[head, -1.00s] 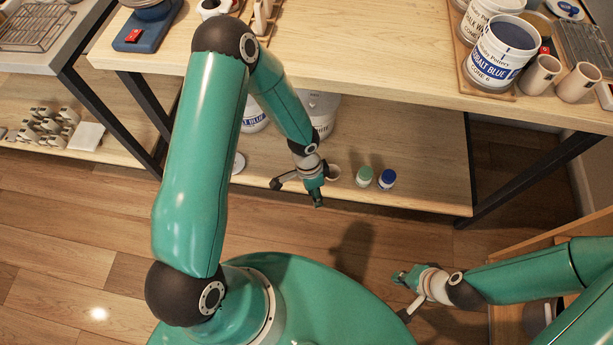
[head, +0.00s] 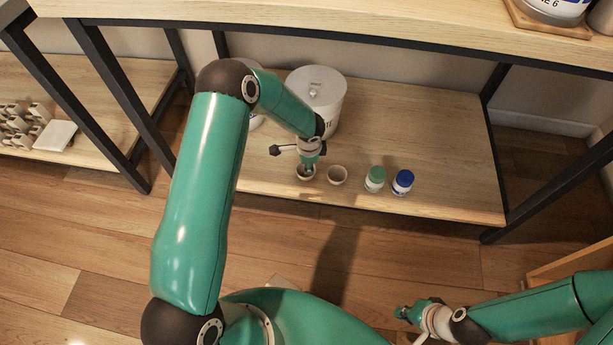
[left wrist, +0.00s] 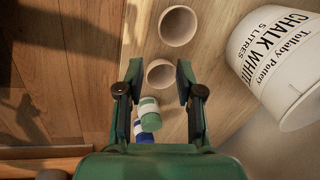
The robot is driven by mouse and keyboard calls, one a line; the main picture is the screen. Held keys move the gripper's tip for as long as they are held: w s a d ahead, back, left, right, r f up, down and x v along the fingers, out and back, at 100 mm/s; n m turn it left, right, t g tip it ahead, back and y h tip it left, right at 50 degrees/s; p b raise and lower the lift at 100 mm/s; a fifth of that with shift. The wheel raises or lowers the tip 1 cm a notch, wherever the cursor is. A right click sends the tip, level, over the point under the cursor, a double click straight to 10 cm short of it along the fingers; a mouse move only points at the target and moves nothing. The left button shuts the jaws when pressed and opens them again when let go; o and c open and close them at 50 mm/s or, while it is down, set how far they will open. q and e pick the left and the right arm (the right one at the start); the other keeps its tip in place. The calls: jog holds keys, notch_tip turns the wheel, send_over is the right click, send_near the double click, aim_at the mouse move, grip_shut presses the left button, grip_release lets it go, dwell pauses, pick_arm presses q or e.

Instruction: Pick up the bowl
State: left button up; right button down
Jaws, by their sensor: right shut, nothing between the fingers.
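Two small pinkish-beige bowls stand on the lower shelf: a left bowl (head: 306,173) partly behind my left gripper, and a right bowl (head: 337,175) in clear view. My left gripper (head: 310,163) points down over the shelf by the left bowl. In the left wrist view its fingers (left wrist: 159,88) are apart and empty. There the right bowl (left wrist: 160,74) shows beyond and between the fingertips, and the left bowl (left wrist: 177,26) lies farther up. The gap between fingers and bowls is hard to judge. My right gripper (head: 412,313) is shut and empty, low at the right.
A green-lidded jar (head: 375,179) and a blue-lidded jar (head: 402,182) stand right of the bowls. A large white tub (head: 318,95) stands behind. The table top (head: 400,25) and black legs frame the shelf; its front right is clear.

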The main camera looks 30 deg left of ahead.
pick_arm(q)
jog(key=b, duration=0.2)
send_near(306, 178)
jog(key=x, duration=0.5)
jog(key=shift+w+d+f, duration=0.15)
jog(key=shift+w, duration=0.1)
jog(key=shift+b+x, duration=1)
jog(key=shift+x, duration=1.6)
jog(key=shift+c, duration=0.3)
grip_shut()
